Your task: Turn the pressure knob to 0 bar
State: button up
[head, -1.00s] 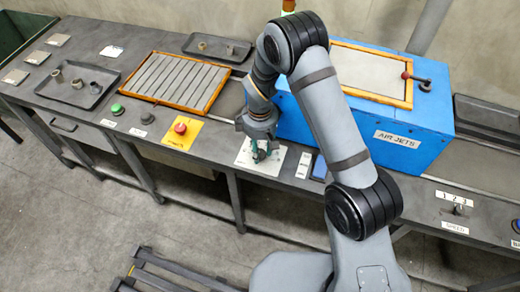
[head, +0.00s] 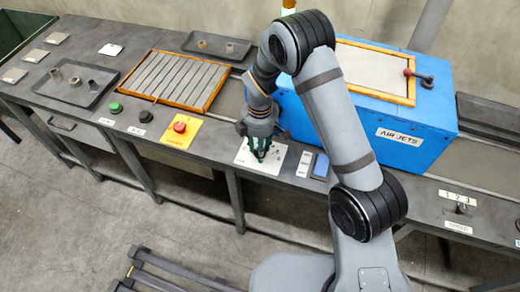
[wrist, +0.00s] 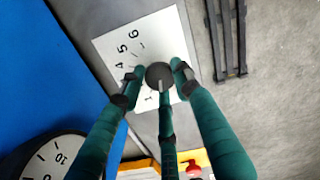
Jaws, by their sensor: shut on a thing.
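The pressure knob (wrist: 159,74) is a dark round knob with a light pointer line, on a white dial plate (wrist: 122,42) in the wrist view. The digits 4, 5 and 6 show on the plate; other marks are partly hidden by the fingers. The pointer line points toward the lower edge of the picture. My gripper (head: 261,154) is over the white plate (head: 242,158) in the head view, with green fingers pointing down. In the wrist view its three fingers close around the knob, shut on it. The knob is hidden by the fingers in the head view.
A round gauge (wrist: 48,160) sits at the wrist view's lower left. The blue AIR JETS box (head: 408,118) stands right of the plate. A red button on a yellow plate (head: 169,138) is left of it. A blue pad (head: 321,166) lies just right of the plate.

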jog(key=o, duration=1.1)
jog(key=shift+o, duration=0.2)
jog(key=shift+r, duration=0.1)
notch_tip(320, 180, up, 12)
jog(key=shift+f, duration=0.25)
